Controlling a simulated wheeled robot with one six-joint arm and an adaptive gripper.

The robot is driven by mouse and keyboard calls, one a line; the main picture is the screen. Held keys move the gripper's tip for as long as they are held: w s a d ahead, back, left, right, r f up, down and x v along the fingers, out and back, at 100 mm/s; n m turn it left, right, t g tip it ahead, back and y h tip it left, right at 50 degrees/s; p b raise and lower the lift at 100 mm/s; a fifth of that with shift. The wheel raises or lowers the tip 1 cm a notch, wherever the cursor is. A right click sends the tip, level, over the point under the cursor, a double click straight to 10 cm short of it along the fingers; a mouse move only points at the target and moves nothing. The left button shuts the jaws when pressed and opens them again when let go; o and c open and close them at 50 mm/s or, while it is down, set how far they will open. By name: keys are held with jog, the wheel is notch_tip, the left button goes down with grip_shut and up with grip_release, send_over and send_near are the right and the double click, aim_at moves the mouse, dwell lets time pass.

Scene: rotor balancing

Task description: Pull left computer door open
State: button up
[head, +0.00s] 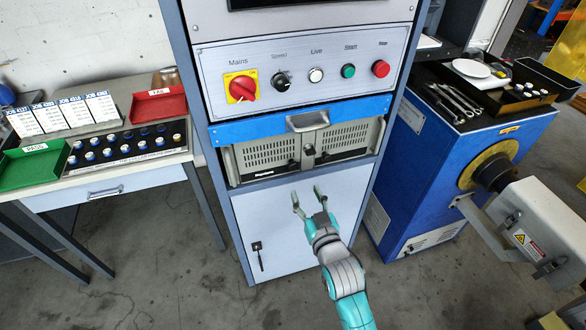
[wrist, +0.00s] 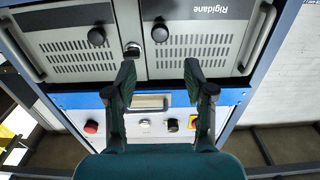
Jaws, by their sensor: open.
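The computer is a beige rack unit with two slotted front doors. Its left door (head: 268,155) and right door (head: 346,142) both look shut in the head view. The wrist view is upside down, so the left door (wrist: 205,45), with the Rigidane label, is on the right there. It bears a black round knob (wrist: 160,33); the right door has a similar knob (wrist: 96,36). A lock (wrist: 132,49) sits at the middle seam. My gripper (head: 308,199) is open and empty, in front of the cabinet, below the computer in the head view. Its fingers (wrist: 160,75) also show in the wrist view.
A blue drawer (head: 300,122) with a grey handle is above the computer, under a control panel (head: 305,75) with a red switch and buttons. A lower cabinet door (head: 290,235) is below. A blue machine (head: 450,165) stands right; a table (head: 110,178) with trays stands left.

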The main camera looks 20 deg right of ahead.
aim_at(294, 167)
jog(key=w, duration=1)
jog(key=shift+w, duration=0.35)
grip_shut()
